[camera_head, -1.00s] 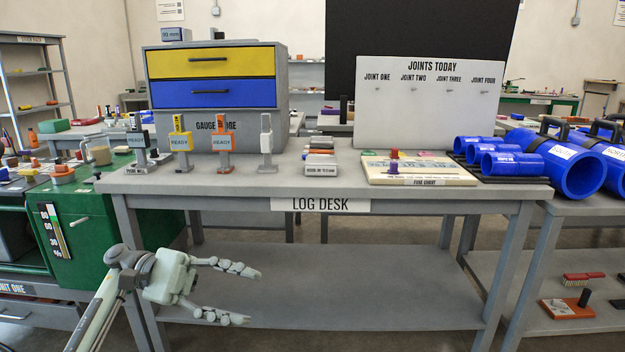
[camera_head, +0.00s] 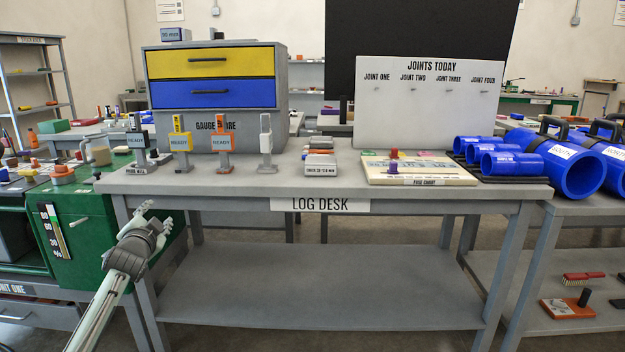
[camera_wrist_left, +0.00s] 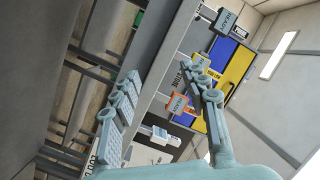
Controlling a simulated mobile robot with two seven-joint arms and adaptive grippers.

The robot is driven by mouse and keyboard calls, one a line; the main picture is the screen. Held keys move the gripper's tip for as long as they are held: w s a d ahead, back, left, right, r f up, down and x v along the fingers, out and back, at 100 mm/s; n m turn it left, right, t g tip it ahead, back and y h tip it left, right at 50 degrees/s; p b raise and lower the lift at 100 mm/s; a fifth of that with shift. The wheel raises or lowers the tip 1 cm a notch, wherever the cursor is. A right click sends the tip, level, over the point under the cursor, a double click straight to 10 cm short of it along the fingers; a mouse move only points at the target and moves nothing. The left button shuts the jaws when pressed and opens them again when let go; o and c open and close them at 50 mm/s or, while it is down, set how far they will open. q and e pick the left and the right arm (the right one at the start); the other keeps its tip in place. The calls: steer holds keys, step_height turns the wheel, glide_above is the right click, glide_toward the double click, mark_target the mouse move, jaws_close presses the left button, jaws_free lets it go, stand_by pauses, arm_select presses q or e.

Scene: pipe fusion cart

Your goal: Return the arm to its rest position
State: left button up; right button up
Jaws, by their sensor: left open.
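My left gripper (camera_head: 146,225) is in front of the left end of the log desk (camera_head: 250,183), below the tabletop height in the head view. It points away from me and partly hides the desk's left leg. In the left wrist view its two fingers (camera_wrist_left: 165,95) are spread apart with nothing between them. The desk edge and the tagged gauges show beyond the fingers there. My right gripper is in neither view.
A green cabinet (camera_head: 92,235) stands close to the left of my gripper. Tagged gauges, including an orange one (camera_head: 223,142), stand on the desk before a yellow and blue drawer unit (camera_head: 213,75). Blue pipe fittings (camera_head: 515,163) lie at the right. The lower shelf (camera_head: 330,285) is bare.

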arm_select(q)
steer(key=s+d+f+n+g, duration=0.1)
steer(key=s+f+n+g, duration=0.15)
steer(key=s+f, duration=0.55)
steer(key=s+d+f+n+g+h, duration=0.15)
steer(key=s+f+g, duration=0.3)
steer(key=f, duration=0.85)
steer(key=s+d+f+n+g, duration=0.2)
steer(key=s+f, duration=0.5)
steer(key=f, duration=0.3)
steer(key=s+d+f+g, duration=0.1)
steer(key=s+f, duration=0.4)
steer(key=s, duration=0.5)
steer(key=s+d+f+g, duration=0.2)
steer(key=s+d+f, duration=0.2)
steer(key=s, duration=0.7)
steer(key=s+d+f+g+h, duration=0.1)
steer(key=s+d+f+g, duration=0.1)
steer(key=s+f, duration=0.6)
steer(key=s, duration=0.3)
steer(key=shift+d, duration=0.15)
steer(key=shift+s, duration=0.1)
steer(key=shift+c, duration=0.2)
